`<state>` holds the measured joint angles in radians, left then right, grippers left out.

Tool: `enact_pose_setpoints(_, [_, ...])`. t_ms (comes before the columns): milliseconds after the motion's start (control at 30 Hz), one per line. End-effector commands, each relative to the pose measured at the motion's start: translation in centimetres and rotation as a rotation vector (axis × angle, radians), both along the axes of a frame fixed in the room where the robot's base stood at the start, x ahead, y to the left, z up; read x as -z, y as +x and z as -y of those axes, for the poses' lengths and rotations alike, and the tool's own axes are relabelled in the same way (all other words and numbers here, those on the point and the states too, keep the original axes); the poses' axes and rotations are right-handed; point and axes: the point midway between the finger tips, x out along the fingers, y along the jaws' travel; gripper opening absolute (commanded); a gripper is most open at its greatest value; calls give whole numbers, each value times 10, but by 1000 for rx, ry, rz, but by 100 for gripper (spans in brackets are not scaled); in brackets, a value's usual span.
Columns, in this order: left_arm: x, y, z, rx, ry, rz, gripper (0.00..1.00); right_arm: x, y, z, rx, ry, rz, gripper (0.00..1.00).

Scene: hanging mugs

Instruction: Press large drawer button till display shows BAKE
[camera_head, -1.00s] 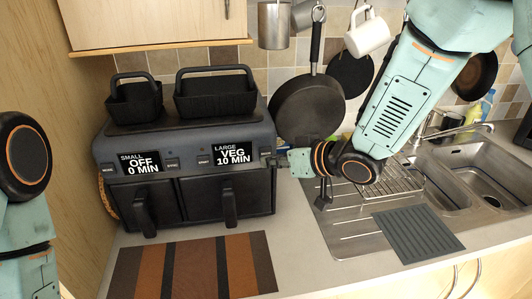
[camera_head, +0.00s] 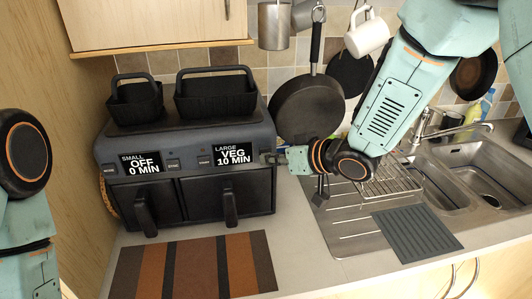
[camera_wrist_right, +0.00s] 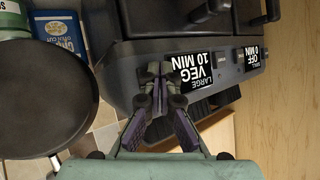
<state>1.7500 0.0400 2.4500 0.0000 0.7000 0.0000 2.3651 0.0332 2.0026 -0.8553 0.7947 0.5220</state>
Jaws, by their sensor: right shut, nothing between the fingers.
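The black two-drawer air fryer (camera_head: 190,140) stands on the counter at the left. Its large display (camera_head: 232,155) reads LARGE, VEG, 10 MIN; the small display (camera_head: 139,163) reads SMALL, OFF, 0 MIN. My right gripper (camera_head: 270,158) is shut and empty at the panel's right end, beside the large display. In the right wrist view its fingertips (camera_wrist_right: 160,70) are at the panel, next to the large display (camera_wrist_right: 190,68). They hide the large drawer button there, and I cannot tell whether they touch it. My left gripper is out of view; only its arm shows at the left edge.
Two black baskets (camera_head: 215,97) sit on top of the fryer. A black pan (camera_head: 308,110) hangs behind my right gripper. A striped mat (camera_head: 190,268) lies in front, and a sink (camera_head: 470,180) is at the right.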

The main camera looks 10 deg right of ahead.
Motion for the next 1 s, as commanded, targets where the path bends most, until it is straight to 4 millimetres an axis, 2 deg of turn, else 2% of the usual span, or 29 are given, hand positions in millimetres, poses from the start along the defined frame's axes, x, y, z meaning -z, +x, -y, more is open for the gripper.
enact_pose_setpoints(633, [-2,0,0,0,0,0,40,0,3,0,0,1,1,0])
enact_pose_setpoints(1000, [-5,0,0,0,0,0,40,-1,-12,0,0,1,-1,0])
